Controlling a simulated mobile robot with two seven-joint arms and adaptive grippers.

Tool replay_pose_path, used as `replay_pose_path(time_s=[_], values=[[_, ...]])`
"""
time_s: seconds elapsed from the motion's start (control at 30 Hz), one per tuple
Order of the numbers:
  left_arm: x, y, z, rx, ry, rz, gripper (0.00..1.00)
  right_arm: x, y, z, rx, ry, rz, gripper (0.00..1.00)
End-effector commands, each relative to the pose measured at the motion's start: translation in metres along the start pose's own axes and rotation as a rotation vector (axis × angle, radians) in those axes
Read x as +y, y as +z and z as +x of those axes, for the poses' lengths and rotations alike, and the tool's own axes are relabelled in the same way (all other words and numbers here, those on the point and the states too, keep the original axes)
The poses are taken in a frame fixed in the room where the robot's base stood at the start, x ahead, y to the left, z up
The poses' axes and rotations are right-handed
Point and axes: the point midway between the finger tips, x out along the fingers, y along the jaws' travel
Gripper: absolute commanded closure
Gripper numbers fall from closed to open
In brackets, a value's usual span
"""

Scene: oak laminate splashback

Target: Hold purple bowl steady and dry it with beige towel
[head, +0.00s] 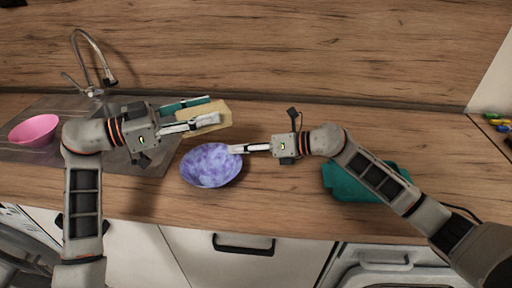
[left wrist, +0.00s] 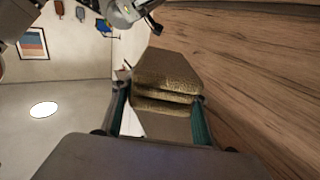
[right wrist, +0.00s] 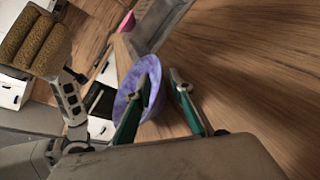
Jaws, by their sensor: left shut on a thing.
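The purple bowl (head: 208,168), mottled violet and white, sits on the wooden counter near its front edge, its hollow facing up. It also shows in the right wrist view (right wrist: 127,88). My right gripper (head: 236,149) is at the bowl's right rim. In the right wrist view its fingers (right wrist: 161,66) stand apart, one over the bowl and one beyond the rim. Whether they touch it is unclear. My left gripper (head: 214,109) is shut on the folded beige towel (head: 212,122), held above and behind the bowl. The towel's thick folds show between the fingers in the left wrist view (left wrist: 165,88).
A pink bowl (head: 34,130) stands at the sink (head: 60,108) on the left, below a metal faucet (head: 95,60). A teal container (head: 340,184) lies partly under my right arm. Colored items (head: 497,122) are at the far right. The counter behind my right gripper is clear.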

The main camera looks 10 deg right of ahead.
Motion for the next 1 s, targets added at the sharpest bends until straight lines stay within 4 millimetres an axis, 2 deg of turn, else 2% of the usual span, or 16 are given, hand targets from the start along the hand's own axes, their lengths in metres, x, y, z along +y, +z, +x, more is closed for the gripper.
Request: replay_pose_path(time_s=[0.1,0.3,0.67,0.77,1.0], values=[[0.0,-0.001,0.0,0.001,0.0,0.001,0.82,0.001,0.0,0.019,0.0,0.002,0.0,0.78],[0.0,-0.001,0.0,0.001,0.0,0.001,0.82,0.0,0.0,0.037,0.001,0.0,0.0,0.78],[0.0,-0.001,0.0,0.001,0.0,0.001,0.82,0.0,-0.001,0.042,0.001,0.0,0.0,0.78],[0.0,-0.001,0.0,0.001,0.0,0.001,0.82,0.0,-0.001,0.042,0.001,0.0,0.0,0.99],[0.0,-0.001,0.0,0.001,0.0,0.001,0.82,0.0,-0.001,0.041,0.002,0.0,-0.001,1.0]])
